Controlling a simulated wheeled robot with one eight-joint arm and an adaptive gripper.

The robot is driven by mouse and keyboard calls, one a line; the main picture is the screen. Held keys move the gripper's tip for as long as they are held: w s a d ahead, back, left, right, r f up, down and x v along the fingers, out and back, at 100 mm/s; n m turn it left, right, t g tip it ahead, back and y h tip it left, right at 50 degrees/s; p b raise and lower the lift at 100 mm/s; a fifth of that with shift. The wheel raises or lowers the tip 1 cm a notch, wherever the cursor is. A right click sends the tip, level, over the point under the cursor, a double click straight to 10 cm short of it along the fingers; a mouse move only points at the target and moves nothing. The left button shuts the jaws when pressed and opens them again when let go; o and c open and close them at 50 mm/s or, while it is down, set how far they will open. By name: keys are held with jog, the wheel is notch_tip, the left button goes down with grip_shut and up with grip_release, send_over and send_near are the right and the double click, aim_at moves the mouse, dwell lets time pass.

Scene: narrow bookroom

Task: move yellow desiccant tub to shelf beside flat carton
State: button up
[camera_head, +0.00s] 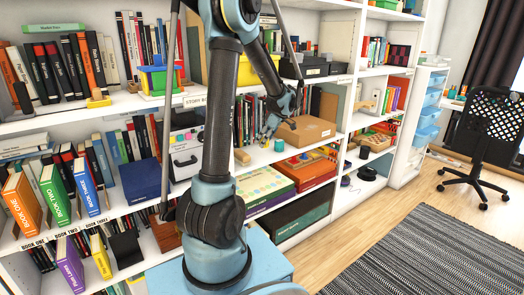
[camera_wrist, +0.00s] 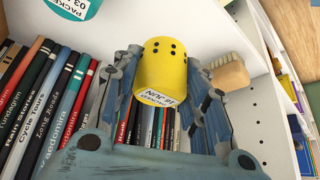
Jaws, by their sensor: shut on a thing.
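In the head view my gripper (camera_head: 272,122) is in the middle shelf bay, just left of the brown flat carton (camera_head: 306,131). The tub cannot be made out there. The carton lies on the white shelf (camera_head: 262,156), with some bare shelf in front of and left of it.
Upright books (camera_wrist: 40,105) stand left of my gripper in the wrist view. A tan brush-like block (camera_wrist: 230,74) is close on the right. In the head view, boxed games (camera_head: 305,165) fill the shelf below, and black cases (camera_head: 305,68) stand above the carton.

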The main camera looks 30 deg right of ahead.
aim_at(263, 155)
jog(key=shift+w+f, duration=0.2)
jog(key=shift+f, duration=2.25)
jog(key=o, duration=1.1)
jog(key=shift+f, duration=0.1)
jog(key=shift+c, duration=0.2)
jog(key=v, duration=1.2)
jog(key=shift+s, duration=0.1)
